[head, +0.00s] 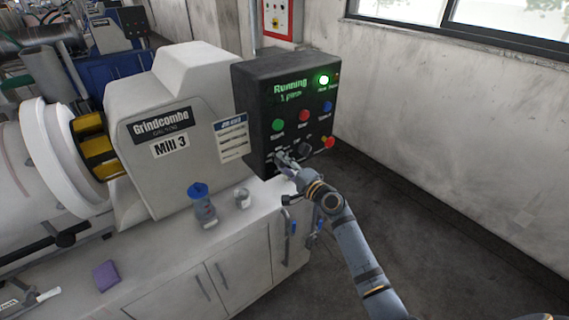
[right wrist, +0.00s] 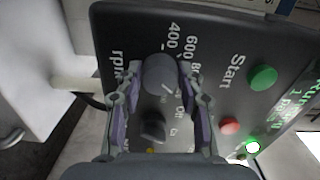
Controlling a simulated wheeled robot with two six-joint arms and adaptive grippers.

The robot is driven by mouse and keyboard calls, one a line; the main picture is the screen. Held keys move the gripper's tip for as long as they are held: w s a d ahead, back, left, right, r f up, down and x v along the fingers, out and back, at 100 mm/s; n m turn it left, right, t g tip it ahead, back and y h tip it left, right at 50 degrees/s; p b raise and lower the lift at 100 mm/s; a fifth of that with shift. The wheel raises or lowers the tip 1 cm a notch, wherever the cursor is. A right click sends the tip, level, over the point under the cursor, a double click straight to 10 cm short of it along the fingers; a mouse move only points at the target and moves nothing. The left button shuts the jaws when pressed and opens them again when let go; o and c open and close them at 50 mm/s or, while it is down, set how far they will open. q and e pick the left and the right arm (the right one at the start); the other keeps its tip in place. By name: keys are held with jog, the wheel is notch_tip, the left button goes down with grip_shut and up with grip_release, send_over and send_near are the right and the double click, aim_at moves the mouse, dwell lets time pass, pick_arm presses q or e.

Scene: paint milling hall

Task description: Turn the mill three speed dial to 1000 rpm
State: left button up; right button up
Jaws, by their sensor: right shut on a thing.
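The mill three control box (head: 290,90) is dark, with a green "Running" text and a lit green lamp. Its speed dial (right wrist: 158,74) is a dark grey round knob in the right wrist view, with "400", "600" and part of a further number around it and "rpm" beside it. A small light mark shows on the knob, but its exact setting is hard to read. My right gripper (right wrist: 157,88) is shut on the dial, one finger on each side. In the head view, my right gripper (head: 281,158) covers the dial at the box's lower left. My left gripper is not in view.
A green button (head: 278,125), a red button (head: 304,116) and a blue button (head: 325,113) sit above the dial. A black selector knob (head: 304,147) and a red stop button (head: 328,143) are close on its right.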

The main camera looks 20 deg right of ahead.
jog(key=shift+f+m, duration=0.1)
jog(key=shift+m, duration=0.4)
jog(key=o, duration=1.2)
jog(key=shift+c, duration=0.2)
jog(key=v, duration=1.2)
